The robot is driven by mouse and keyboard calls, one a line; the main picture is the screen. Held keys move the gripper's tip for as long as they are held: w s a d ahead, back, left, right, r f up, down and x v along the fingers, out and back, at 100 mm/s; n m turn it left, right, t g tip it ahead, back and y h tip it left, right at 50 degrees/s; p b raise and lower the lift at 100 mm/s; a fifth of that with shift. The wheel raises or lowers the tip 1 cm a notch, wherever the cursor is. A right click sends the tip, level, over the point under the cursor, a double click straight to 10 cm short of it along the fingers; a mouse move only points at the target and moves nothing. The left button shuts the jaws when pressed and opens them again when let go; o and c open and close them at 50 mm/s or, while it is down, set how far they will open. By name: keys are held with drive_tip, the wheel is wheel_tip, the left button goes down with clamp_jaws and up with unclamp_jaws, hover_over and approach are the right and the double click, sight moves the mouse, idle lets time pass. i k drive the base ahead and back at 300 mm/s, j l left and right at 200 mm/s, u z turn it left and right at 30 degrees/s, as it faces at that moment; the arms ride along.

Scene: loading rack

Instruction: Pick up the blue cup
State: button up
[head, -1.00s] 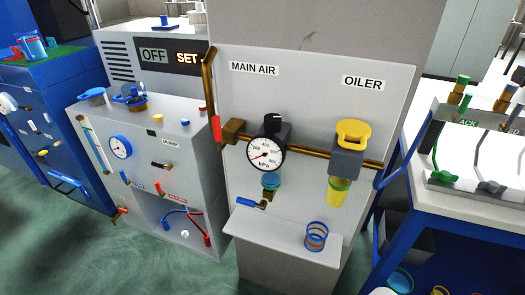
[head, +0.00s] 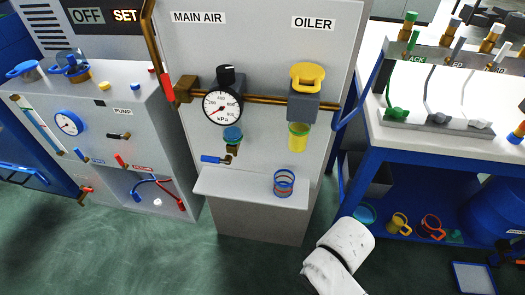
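A small blue cup-like container (head: 284,188) with orange-red bands stands upright on the grey shelf (head: 235,188) under the OILER unit. A wide blue-teal vessel (head: 364,214) sits low under the workbench at right; its shape is partly hidden. I cannot tell for certain which of these is the blue cup. White links of my arm show at the bottom, right of the grey shelf. My gripper is not in view, and nothing is seen held.
A yellow cup (head: 399,223) and a red cup (head: 431,226) stand under the white-topped workbench (head: 400,155). A gauge (head: 222,106), brass pipe and valve with blue handle (head: 212,159) stick out above the grey shelf. Green floor (head: 150,255) is clear at lower left.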

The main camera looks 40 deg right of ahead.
sight(284, 179)
drive_tip(key=i+l+u, duration=0.1)
drive_tip(key=l+u, duration=0.15)
drive_tip(key=l, duration=0.35)
drive_tip(key=l+u, duration=0.3)
drive_tip(key=l, duration=0.35)
drive_tip(key=i, duration=0.05)
